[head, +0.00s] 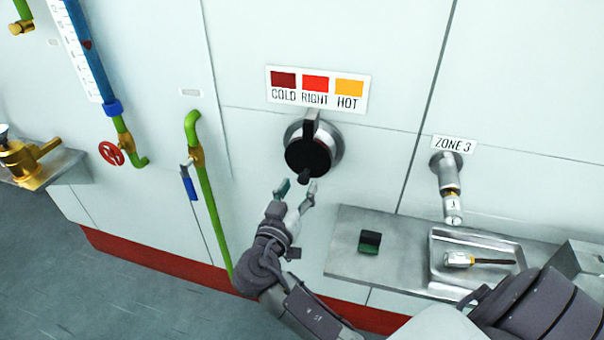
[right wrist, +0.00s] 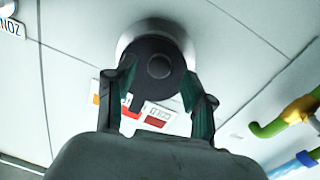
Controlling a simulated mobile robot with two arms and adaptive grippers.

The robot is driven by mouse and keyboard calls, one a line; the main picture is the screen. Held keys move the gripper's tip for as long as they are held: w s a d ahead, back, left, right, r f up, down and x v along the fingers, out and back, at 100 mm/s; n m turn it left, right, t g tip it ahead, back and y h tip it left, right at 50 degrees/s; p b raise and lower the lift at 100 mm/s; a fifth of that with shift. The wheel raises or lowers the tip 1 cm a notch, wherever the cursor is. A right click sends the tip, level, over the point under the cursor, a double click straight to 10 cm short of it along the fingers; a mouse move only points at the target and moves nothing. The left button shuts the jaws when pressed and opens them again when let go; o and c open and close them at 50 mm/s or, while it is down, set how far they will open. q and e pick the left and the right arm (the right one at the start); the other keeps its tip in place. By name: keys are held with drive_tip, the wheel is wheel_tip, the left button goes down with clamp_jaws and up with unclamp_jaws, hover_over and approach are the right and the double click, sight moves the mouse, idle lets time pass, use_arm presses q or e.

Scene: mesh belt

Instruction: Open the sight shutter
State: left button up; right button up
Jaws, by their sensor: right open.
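The sight shutter (head: 308,157) is a black round cover on a silver ring (head: 335,147) on the white wall. My right gripper (head: 297,190) is open and empty, just below the shutter in the head view. In the right wrist view the shutter (right wrist: 158,66) lies ahead between the fingertips of the gripper (right wrist: 158,86); I cannot tell whether they touch it. My left gripper is not in view.
A COLD/RIGHT/HOT label (head: 318,89) is above the shutter. A green pipe (head: 208,205) with a blue-handled valve runs to the left. A metal shelf (head: 345,262) at lower right holds a dark green block (head: 370,242) and a tray with a brush-like tool (head: 480,261).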

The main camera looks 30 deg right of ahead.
sight(302, 182)
drive_tip(key=shift+p+x, duration=0.35)
drive_tip(key=shift+x, duration=1.55)
clamp_jaws()
